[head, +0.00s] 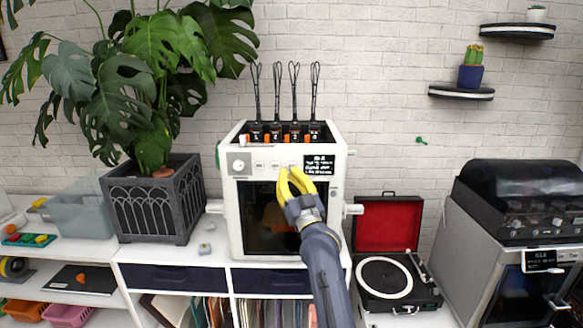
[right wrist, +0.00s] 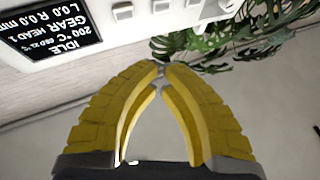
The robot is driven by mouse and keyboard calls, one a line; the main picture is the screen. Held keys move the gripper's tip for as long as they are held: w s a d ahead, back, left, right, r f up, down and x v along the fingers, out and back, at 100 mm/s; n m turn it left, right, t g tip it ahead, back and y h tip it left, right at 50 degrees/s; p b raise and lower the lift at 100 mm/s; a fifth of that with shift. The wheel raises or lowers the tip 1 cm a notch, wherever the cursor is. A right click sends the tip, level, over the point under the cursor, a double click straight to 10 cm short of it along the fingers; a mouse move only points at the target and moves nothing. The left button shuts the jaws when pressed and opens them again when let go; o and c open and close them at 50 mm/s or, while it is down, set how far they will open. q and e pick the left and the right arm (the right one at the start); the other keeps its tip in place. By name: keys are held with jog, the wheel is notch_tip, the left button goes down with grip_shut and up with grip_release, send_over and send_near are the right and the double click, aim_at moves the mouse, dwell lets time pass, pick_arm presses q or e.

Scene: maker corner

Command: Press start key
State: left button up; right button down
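The white printer (head: 236,215) stands on the shelf unit, its front panel facing me. A row of small pale keys (head: 259,165) sits on that panel between a round knob (head: 238,166) and a black screen (head: 311,161). I cannot read which key is start. My right gripper (head: 290,172) is in front of the panel, its yellow fingertips close to the keys near the screen. In the right wrist view, the fingertips (right wrist: 160,68) meet with nothing between them, apart from the keys (right wrist: 122,11) and the screen (right wrist: 50,28). My left gripper is out of view.
A potted monstera (head: 155,207) stands left of the printer. An open red record player (head: 386,272) is at its right, and a grey machine (head: 478,255) stands farther right. Several black-handled tools (head: 276,92) rise from the printer's top.

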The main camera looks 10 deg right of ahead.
aim_at(288, 167)
jog(key=shift+w+d, duration=0.2)
jog(key=shift+w, duration=0.75)
jog(key=shift+w+d, duration=0.25)
jog(key=shift+w, duration=0.75)
jog(key=shift+w+d, duration=0.2)
jog(key=shift+w, duration=0.75)
jog(key=shift+w, duration=0.15)
jog(key=shift+w+d, duration=0.1)
jog(key=shift+w, duration=0.15)
jog(key=shift+w, duration=0.4)
jog(key=shift+s, duration=0.1)
dwell(0.5)
jog(key=shift+s, duration=0.7)
jog(key=shift+s, duration=0.1)
jog(key=shift+s+a, duration=0.2)
jog(key=shift+s, duration=0.6)
jog(key=shift+s+a, duration=0.2)
jog(key=shift+s, duration=0.55)
jog(key=shift+s+a, duration=0.2)
jog(key=shift+s, duration=0.6)
